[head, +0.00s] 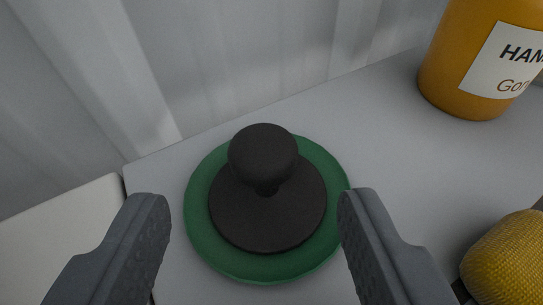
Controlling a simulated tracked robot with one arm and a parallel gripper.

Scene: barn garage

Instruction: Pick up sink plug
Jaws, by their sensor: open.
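The sink plug (268,205) is a black disc with a rounded black knob on top, set on a wider green disc (205,240). It lies flat on a light grey surface, near the middle of the head view. My gripper (252,215) is open, with one dark grey finger at the lower left and one at the lower right. The plug shows between and beyond the fingertips. No contact with the fingers is visible, and nothing is held.
An orange container (460,65) with a white label stands at the upper right. A yellow textured object (508,262) sits at the lower right, near the right finger. A pale corrugated wall (230,60) rises behind the plug. A pale flat-topped object (55,240) is at the left.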

